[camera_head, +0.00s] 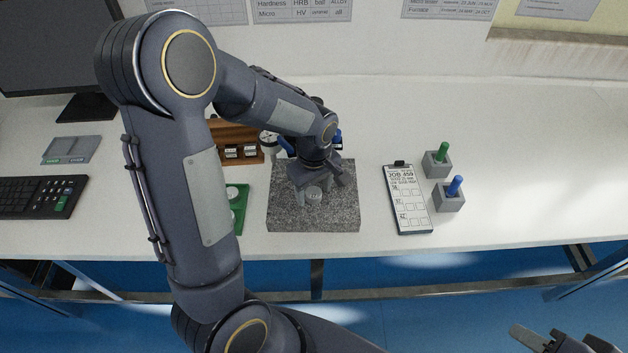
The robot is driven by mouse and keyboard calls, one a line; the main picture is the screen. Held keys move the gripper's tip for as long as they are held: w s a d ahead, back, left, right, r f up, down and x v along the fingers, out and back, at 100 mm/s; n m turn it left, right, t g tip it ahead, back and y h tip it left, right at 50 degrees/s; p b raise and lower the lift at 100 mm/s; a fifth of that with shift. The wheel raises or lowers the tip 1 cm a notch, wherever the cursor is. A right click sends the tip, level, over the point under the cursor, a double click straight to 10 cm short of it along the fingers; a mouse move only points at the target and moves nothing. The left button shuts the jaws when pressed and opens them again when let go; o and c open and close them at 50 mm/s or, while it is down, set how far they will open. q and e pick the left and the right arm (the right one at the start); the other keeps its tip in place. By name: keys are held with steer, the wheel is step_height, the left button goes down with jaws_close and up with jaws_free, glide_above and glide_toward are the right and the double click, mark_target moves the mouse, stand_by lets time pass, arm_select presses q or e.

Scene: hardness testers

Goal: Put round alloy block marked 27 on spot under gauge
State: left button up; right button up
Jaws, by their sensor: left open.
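A small round metal block (313,193) sits on the grey granite plate (285,218), near its middle. Its marking is too small to read. My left gripper (319,189) is open just above the plate, with its fingers around or beside the block; I cannot tell if they touch it. The gauge and the spot under it are mostly hidden by my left arm; blue parts show on either side of the wrist. My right gripper (553,336) is low at the bottom right, away from the table, open and empty.
A green tray (241,213) with a round block (232,192) is partly behind my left arm. A wooden rack (225,133) stands behind it. A clipboard (408,205) and two grey holders with green (437,164) and blue (449,198) pegs stand right. The far right table is clear.

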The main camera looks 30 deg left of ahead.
mark_target(314, 193)
arm_select(q)
step_height(314, 193, up, 11)
steer(key=s+d+r+m+t+h, duration=0.1)
steer(key=s+d+m+t+h, duration=0.1)
steer(key=s+m, duration=0.3)
steer(key=s+d+r+m+t+h, duration=0.1)
steer(key=s+m, duration=0.5)
steer(key=s, duration=0.6)
steer(key=d+r+t, duration=0.1)
steer(key=t, duration=0.1)
steer(key=shift+r+t+h+p, duration=0.3)
steer(key=shift+h, duration=0.1)
